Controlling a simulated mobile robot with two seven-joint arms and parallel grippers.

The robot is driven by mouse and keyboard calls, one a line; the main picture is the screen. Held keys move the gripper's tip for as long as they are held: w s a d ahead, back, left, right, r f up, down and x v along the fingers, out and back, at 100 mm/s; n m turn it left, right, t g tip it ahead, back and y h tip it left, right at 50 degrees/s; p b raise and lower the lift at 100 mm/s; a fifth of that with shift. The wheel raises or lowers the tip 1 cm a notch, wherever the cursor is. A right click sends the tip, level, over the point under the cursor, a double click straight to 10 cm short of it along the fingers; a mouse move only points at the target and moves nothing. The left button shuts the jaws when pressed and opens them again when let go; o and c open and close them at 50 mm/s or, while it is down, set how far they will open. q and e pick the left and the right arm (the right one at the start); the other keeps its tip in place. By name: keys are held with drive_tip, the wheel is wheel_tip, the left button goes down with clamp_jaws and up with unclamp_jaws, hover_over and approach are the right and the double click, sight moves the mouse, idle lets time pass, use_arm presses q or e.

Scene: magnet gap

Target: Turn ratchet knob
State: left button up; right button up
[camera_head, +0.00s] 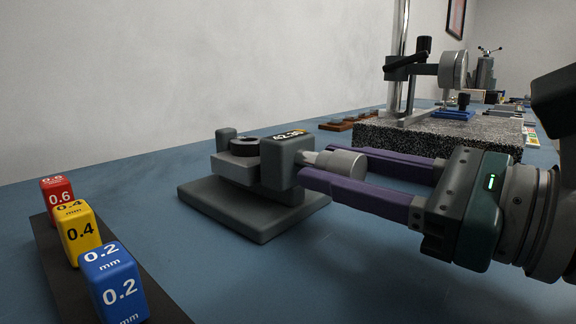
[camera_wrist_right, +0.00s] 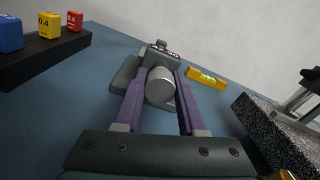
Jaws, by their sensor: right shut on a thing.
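The ratchet knob (camera_head: 342,162) is a grey metal cylinder on the right side of a grey measuring device (camera_head: 286,168) with a small digital display. The device stands on a flat grey base plate (camera_head: 248,226). My right gripper (camera_head: 334,172) comes in from the right, its two purple fingers on either side of the knob and shut on it. In the right wrist view the knob (camera_wrist_right: 160,87) sits between the two fingertips. A dark ring-shaped part (camera_head: 245,147) sits at the device's left side. My left gripper is not in view.
Red (camera_head: 58,190), yellow (camera_head: 76,229) and blue (camera_head: 112,282) marked blocks stand on a dark strip (camera_head: 58,262) at front left. A speckled granite block (camera_head: 440,133) with a gauge stand is behind my right gripper. A yellow level (camera_wrist_right: 206,79) lies beyond the device. Blue tabletop lies between.

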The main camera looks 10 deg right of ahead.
clamp_jaws()
drive_tip(key=shift+m, duration=0.4)
